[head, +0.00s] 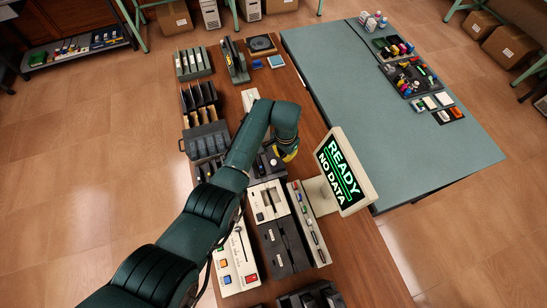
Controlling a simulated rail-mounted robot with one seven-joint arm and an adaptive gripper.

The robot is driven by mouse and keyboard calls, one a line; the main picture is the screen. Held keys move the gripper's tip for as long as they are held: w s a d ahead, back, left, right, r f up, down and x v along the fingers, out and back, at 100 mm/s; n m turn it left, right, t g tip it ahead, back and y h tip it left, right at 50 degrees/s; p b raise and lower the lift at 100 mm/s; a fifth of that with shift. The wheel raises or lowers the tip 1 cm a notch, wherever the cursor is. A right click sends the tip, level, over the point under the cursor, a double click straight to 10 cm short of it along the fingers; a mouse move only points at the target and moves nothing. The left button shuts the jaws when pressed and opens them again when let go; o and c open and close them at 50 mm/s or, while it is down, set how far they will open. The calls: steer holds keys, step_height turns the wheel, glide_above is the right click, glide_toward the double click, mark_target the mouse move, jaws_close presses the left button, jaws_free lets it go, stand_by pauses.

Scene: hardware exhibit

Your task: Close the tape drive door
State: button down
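My gripper (290,156) points down at the end of my dark green arm, above the middle of the wooden bench. A yellow part shows there; the fingers are too small and hidden to tell open from shut. A dark device (268,163) sits just left of and below the gripper, partly hidden by my arm. A pale box with a dark slot (268,202) and a black drive-like box (284,246) stand nearer in the same row. I cannot tell which of these is the tape drive, nor how its door stands.
A tilted screen (345,172) reading "READY NO DATA" stands right of the devices. A narrow button panel (309,225) lies beside them; a white console (236,262) is at lower left. Racks of cartridges (200,100) line the bench's left side. A grey-green table (400,150) stands right, largely clear.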

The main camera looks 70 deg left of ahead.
steer(key=shift+f+b, duration=1.5)
steer(key=shift+f, duration=0.3)
steer(key=shift+s+d+p, duration=0.1)
steer(key=shift+s+p, duration=2.75)
steer(key=shift+p, duration=0.05)
steer(key=shift+w+r, duration=0.1)
steer(key=shift+w, duration=0.15)
stand_by(0.4)
step_height(320, 180, up, 7)
steer(key=p, duration=0.6)
stand_by(0.3)
